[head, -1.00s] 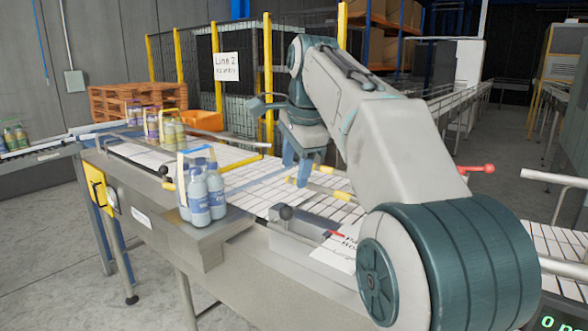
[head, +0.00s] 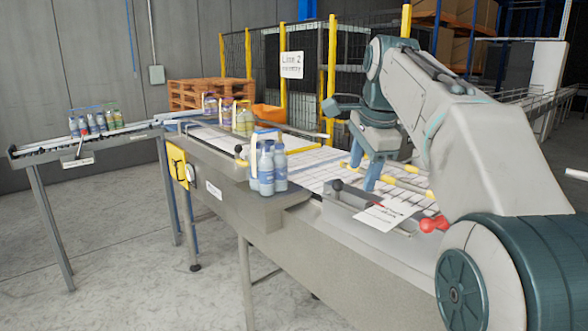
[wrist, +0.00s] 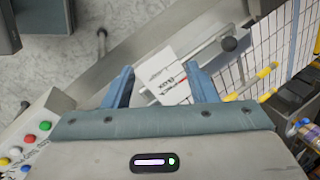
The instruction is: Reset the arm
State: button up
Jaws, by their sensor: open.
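My gripper (head: 366,170) hangs from my arm above the conveyor table on the right side of the head view. In the wrist view my gripper (wrist: 160,88) has its two blue fingers wide apart with nothing between them. Below and beyond the fingers lies a white printed sheet (wrist: 163,76) on the machine edge; the sheet (head: 386,214) also shows in the head view. A black-knobbed lever (wrist: 229,44) is beside the right finger in the wrist view.
A pack of blue bottles (head: 267,170) stands on the near ledge of the conveyor table (head: 225,189). More bottle packs (head: 235,116) stand farther back. A side conveyor (head: 80,152) carries several bottles (head: 95,122). A red-knobbed handle (head: 434,224) is near my arm. Open floor lies at left.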

jog(key=s+d+f+n, duration=0.1)
jog(key=s+f+n, duration=1.4)
jog(key=s+f, duration=0.8)
notch_tip(320, 180, down, 4)
jog(key=shift+s+d+r+g+h, duration=0.1)
jog(key=shift+s+d+g+h, duration=0.25)
jog(key=shift+s+g+h, duration=0.05)
dwell(0.5)
